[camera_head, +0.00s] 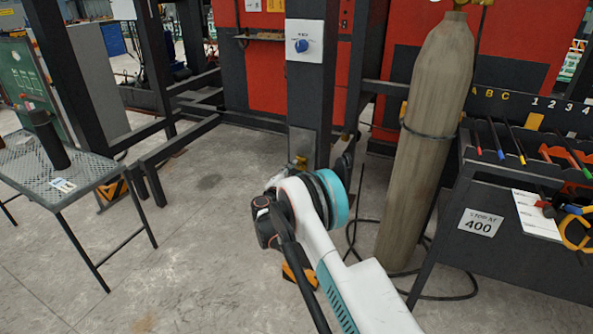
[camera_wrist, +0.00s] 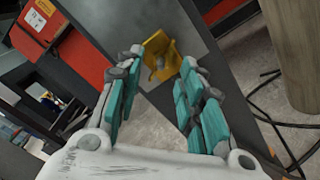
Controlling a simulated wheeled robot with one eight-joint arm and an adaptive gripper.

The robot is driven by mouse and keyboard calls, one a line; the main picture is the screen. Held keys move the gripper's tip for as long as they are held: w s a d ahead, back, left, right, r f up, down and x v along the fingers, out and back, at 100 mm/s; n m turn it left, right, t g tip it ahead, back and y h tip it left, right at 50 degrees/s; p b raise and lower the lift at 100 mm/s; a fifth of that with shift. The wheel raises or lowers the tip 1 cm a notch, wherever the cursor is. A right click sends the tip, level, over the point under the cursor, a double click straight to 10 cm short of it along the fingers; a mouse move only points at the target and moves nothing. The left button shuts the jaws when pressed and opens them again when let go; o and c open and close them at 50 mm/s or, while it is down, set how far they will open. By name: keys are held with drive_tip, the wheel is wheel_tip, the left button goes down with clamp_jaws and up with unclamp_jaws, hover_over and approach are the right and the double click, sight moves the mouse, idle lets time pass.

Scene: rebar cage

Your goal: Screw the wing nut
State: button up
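A yellow winged piece, which looks like the wing nut (camera_wrist: 172,62), sits against a grey plate on the dark upright post in the wrist view. A small grey bolt-like end shows at its middle. In the head view the brassy-yellow piece (camera_head: 299,162) is small, low on the post just beyond my wrist. My gripper (camera_wrist: 162,64) is open, with its teal-padded fingers on either side of the yellow piece in the picture. I see no clear contact, and the depth gap is hard to judge. In the head view the fingers are mostly hidden by my arm.
A tall grey-brown cylinder (camera_head: 428,130) stands right of the post, with a black hose (camera_head: 362,225) on the floor. A tool bench (camera_head: 520,245) is at the right. A mesh table (camera_head: 60,175) with a dark cylinder (camera_head: 48,140) stands left.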

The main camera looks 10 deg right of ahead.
drive_tip(key=v, duration=0.9)
drive_tip(key=shift+s+a, duration=0.15)
drive_tip(key=shift+s, duration=0.15)
drive_tip(key=shift+c, duration=0.6)
